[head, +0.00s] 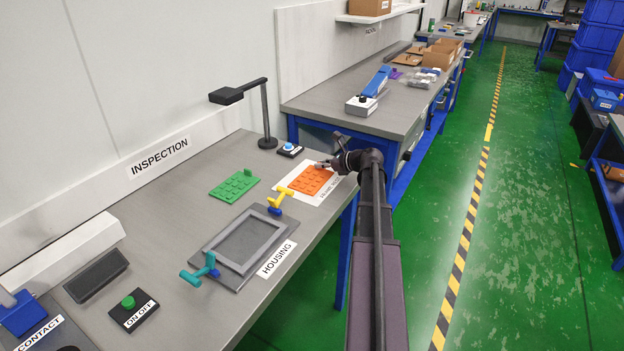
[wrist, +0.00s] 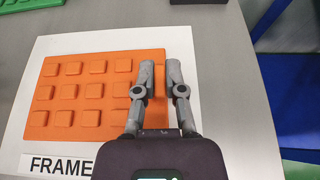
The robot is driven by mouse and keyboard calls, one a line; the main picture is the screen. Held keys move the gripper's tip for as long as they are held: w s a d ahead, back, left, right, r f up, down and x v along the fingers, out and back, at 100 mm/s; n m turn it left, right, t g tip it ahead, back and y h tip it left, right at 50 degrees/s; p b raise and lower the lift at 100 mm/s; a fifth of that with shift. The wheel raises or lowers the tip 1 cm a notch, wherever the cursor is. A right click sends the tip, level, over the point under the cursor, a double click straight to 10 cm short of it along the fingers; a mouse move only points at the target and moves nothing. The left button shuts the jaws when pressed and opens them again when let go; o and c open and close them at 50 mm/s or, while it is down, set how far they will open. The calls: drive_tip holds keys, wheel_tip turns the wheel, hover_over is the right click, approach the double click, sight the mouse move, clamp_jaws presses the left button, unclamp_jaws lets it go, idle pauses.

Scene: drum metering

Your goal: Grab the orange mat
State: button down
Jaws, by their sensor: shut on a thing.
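The orange mat (head: 310,181) lies on a white labelled sheet (head: 284,183) on the inspection table. It is a flat rectangle with rows of raised square pads. In the wrist view the orange mat (wrist: 95,104) fills the left half, above a FRAME label (wrist: 58,165). My gripper (head: 325,165) is at the mat's right edge. In the wrist view my gripper (wrist: 160,68) has one finger over the mat and the other just beyond its edge, shut on that edge. The finger hides part of the edge. The mat still lies flat on the sheet.
A green mat (head: 234,185) lies to the left. A grey housing fixture (head: 245,240) with yellow and teal clamps stands in front. A blue button box (head: 289,150) and a black lamp (head: 264,115) stand behind. The green floor to the right is open.

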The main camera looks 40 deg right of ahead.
drive_tip(key=shift+r, duration=0.15)
wheel_tip(320, 180, up, 3)
drive_tip(key=p, duration=0.3)
drive_tip(key=shift+r, duration=0.1)
drive_tip(key=shift+s+d+r+p, duration=0.15)
drive_tip(key=shift+r+p, duration=0.1)
drive_tip(key=shift+p, duration=0.25)
drive_tip(key=s+d+r+p, duration=0.1)
drive_tip(key=s+d, duration=1)
